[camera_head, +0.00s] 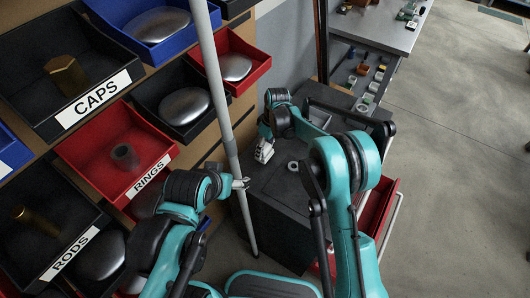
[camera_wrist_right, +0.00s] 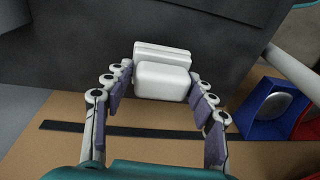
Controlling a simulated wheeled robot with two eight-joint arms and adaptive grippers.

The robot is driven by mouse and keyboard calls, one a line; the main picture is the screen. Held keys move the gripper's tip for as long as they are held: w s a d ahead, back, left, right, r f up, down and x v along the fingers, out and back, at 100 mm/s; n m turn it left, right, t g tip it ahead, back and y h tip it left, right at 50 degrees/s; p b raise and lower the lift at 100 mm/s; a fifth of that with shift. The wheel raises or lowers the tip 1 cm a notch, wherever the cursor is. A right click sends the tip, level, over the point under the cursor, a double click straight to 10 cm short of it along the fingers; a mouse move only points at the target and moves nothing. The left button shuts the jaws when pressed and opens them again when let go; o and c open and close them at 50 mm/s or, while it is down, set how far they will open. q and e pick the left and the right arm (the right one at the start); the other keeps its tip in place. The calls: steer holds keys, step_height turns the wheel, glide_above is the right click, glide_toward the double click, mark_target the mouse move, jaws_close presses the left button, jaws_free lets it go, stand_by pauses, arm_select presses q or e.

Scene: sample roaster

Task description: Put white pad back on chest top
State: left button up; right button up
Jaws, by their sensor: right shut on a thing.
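The white pad (camera_wrist_right: 162,82) is a pale rounded block with a second white edge behind it. In the right wrist view it sits between the fingertips of my right gripper (camera_wrist_right: 160,95), which is shut on it. In the head view my right gripper (camera_head: 264,150) is at the left edge of the dark chest top (camera_head: 270,183); the pad is hard to separate from the fingers there. I cannot tell whether the pad touches the chest. My left gripper (camera_head: 241,184) is beside the grey pole, left of the chest; its opening is too small to judge.
The grey pole (camera_head: 217,90) stands between the bins and the chest. A small ring (camera_head: 293,166) lies on the chest top. A red drawer (camera_head: 377,212) sticks out on the chest's right. Labelled bins (camera_head: 92,160) line the left wall. Clear floor (camera_head: 450,180) is at right.

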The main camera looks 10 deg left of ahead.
mark_target(270, 146)
steer(key=shift+f, duration=0.75)
steer(key=shift+f, duration=0.1)
steer(key=o, duration=1.3)
steer(key=r+p, duration=0.1)
steer(key=r, duration=0.2)
steer(key=d+r+p, duration=0.1)
steer(key=r, duration=0.3)
steer(key=r+p, duration=0.1)
steer(key=r, duration=0.3)
steer(key=shift+w+d+r+p, duration=0.1)
steer(key=shift+w+d+p, duration=0.15)
steer(key=shift+d+p, duration=0.1)
steer(key=shift+d+r, duration=0.1)
steer(key=shift+r, duration=0.4)
